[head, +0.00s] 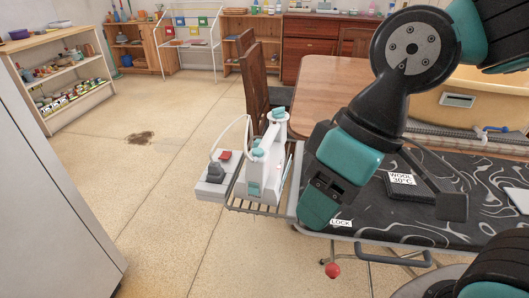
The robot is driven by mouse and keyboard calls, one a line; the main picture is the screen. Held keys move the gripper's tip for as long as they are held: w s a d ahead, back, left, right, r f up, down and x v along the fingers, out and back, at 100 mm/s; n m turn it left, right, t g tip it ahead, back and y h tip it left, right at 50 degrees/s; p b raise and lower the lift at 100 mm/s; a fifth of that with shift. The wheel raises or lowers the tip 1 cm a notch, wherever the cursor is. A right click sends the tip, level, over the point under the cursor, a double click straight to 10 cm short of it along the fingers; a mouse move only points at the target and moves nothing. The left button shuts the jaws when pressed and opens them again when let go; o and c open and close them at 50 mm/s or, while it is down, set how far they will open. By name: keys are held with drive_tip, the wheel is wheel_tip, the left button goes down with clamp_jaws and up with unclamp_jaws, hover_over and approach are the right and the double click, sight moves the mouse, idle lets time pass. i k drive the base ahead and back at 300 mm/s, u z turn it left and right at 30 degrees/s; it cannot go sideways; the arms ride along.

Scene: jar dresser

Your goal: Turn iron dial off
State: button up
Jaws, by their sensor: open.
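A white and teal steam iron (268,162) stands on the wire rack at the left end of the ironing board. A pale cord loops from it to a grey unit (213,182) on its left, which carries a red part and a dark knob-like part. I cannot make out which small part is the iron's dial. My gripper (322,200) is open and seems empty. It is to the right of the iron in the picture, over the left end of the board and apart from the iron. Its fingertips are partly hidden by its own body.
The ironing board (460,225) has a black patterned cover. A dark pad labelled "WOOL 30°C" (402,180) lies on it. A "LOCK" label (341,223) and a red knob (332,270) are near the front edge. A wooden table (325,85) and chair stand behind. The floor at left is open.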

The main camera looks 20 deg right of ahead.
sight(279, 112)
drive_tip(key=z, duration=0.05)
drive_tip(key=k, duration=0.5)
drive_tip(key=z, duration=1.1)
drive_tip(key=i, duration=0.8)
drive_tip(key=u, duration=1.35)
